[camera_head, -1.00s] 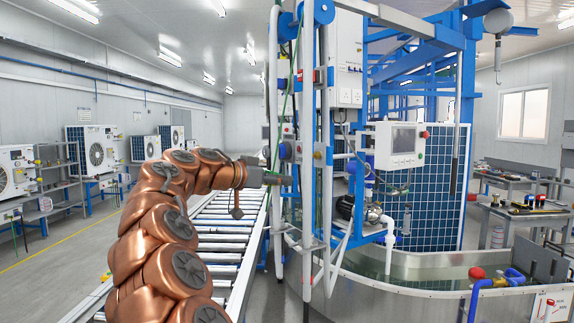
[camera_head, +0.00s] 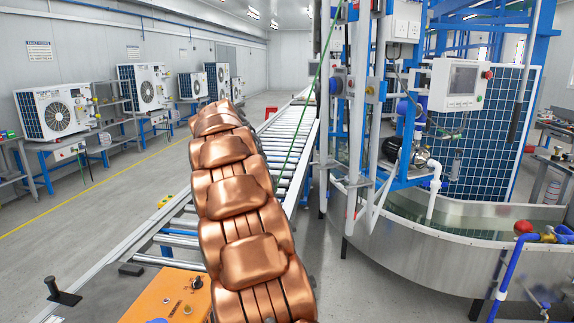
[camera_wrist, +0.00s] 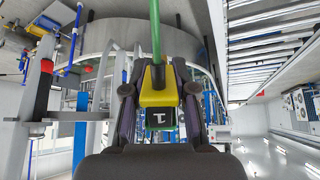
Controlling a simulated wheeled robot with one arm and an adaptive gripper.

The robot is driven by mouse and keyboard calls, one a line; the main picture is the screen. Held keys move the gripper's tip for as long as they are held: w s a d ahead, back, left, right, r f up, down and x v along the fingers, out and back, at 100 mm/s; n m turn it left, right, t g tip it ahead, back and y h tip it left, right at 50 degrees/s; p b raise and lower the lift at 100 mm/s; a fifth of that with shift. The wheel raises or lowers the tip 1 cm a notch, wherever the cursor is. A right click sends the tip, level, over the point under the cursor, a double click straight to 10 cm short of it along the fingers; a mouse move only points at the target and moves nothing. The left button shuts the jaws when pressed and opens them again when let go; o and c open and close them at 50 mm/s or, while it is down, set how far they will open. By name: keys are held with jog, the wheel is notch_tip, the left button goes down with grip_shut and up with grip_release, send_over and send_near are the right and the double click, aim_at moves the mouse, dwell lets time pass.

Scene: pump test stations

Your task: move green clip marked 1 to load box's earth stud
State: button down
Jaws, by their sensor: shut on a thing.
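The clip (camera_wrist: 158,98) is yellow, with a dark end face edged in green that bears a mark like a 1. My gripper (camera_wrist: 158,84) is shut on it, with a dark finger on each side. A green lead (camera_wrist: 155,30) runs from the clip up the wrist picture. In the head view my gripper and the clip are hidden behind my copper arm, while a green line (camera_head: 306,105) slants past the conveyor. An orange box (camera_head: 168,298) with knobs stands at the lower left; I cannot tell whether it is the load box. No earth stud can be made out.
A roller conveyor (camera_head: 279,140) runs along my arm. A blue-framed pump station and a curved metal tank (camera_head: 420,250) stand at right. Outdoor units (camera_head: 58,112) line the left wall. The grey floor (camera_head: 100,225) at left is clear.

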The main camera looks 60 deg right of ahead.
jog(key=w+a+f+n+y, duration=0.35)
jog(key=w+a+f, duration=0.45)
jog(key=a+f, duration=0.4)
jog(key=n+y, duration=0.1)
jog(key=y, duration=0.3)
send_near(187, 307)
jog(key=shift+a+h, duration=0.15)
jog(key=shift+h, duration=0.1)
jog(key=shift+f, duration=0.1)
jog(key=shift+f, duration=2.8)
jog(key=shift+b, duration=0.65)
jog(key=shift+f, duration=0.6)
jog(key=c, duration=0.9)
grip_release()
jog(key=shift+o, duration=0.2)
